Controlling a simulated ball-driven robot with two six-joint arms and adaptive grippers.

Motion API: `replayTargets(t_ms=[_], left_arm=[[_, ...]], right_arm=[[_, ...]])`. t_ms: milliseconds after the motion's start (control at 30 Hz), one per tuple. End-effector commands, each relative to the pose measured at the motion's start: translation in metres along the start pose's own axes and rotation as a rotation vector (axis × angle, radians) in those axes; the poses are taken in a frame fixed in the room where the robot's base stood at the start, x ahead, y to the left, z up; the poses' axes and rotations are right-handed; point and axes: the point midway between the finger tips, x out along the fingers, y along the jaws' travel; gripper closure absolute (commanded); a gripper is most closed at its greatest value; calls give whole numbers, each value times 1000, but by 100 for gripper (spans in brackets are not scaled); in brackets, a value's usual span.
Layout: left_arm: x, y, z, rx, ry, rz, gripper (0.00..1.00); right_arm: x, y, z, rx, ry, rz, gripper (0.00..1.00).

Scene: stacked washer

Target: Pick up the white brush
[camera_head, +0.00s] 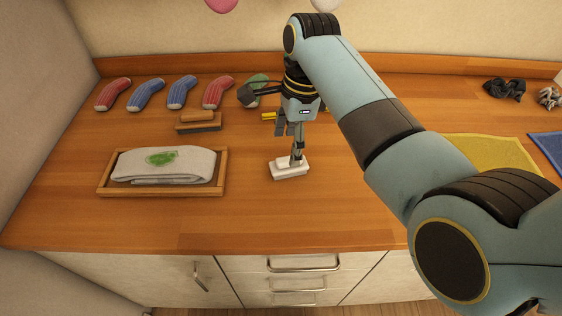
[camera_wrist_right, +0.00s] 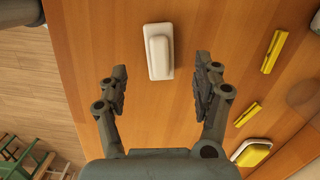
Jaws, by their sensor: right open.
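The white brush (camera_head: 289,171) lies on the wooden counter (camera_head: 250,215), near the middle of the head view. It also shows in the right wrist view (camera_wrist_right: 158,52), with a raised handle along its top. My right gripper (camera_head: 290,143) is above and just behind the brush, and one finger overlaps the brush handle in the head view. In the right wrist view its fingers (camera_wrist_right: 161,82) are open and spread wide, with nothing between them. The brush sits just beyond the fingertips, roughly centred between them. My left gripper is not in view.
A wooden tray (camera_head: 104,180) with a folded white cloth (camera_head: 190,163) stands left of the brush. A wooden-backed brush (camera_head: 198,121) and several striped socks (camera_head: 181,92) lie behind it. Yellow clips (camera_wrist_right: 271,51) lie near the gripper. The counter in front of the brush is clear.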

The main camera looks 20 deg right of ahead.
Motion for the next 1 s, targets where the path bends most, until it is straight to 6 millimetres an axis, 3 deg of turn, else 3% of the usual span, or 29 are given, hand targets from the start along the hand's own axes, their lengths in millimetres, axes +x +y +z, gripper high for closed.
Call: replayTargets(t_ms=[100, 167, 333, 500, 600, 767, 1000], left_arm=[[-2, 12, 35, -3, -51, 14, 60], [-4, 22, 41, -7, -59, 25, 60], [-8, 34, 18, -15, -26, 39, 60], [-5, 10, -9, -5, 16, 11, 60], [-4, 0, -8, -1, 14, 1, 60], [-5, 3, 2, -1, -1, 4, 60], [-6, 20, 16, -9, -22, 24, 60]], right_arm=[[11, 0, -2, 1, 4, 0, 33], [15, 1, -2, 0, 4, 1, 33], [39, 4, 2, -1, 4, 4, 33], [61, 4, 2, 0, 4, 0, 33], [65, 4, 1, 0, 4, 0, 33], [64, 4, 2, 0, 3, -1, 33], [64, 4, 2, 0, 3, -1, 63]])
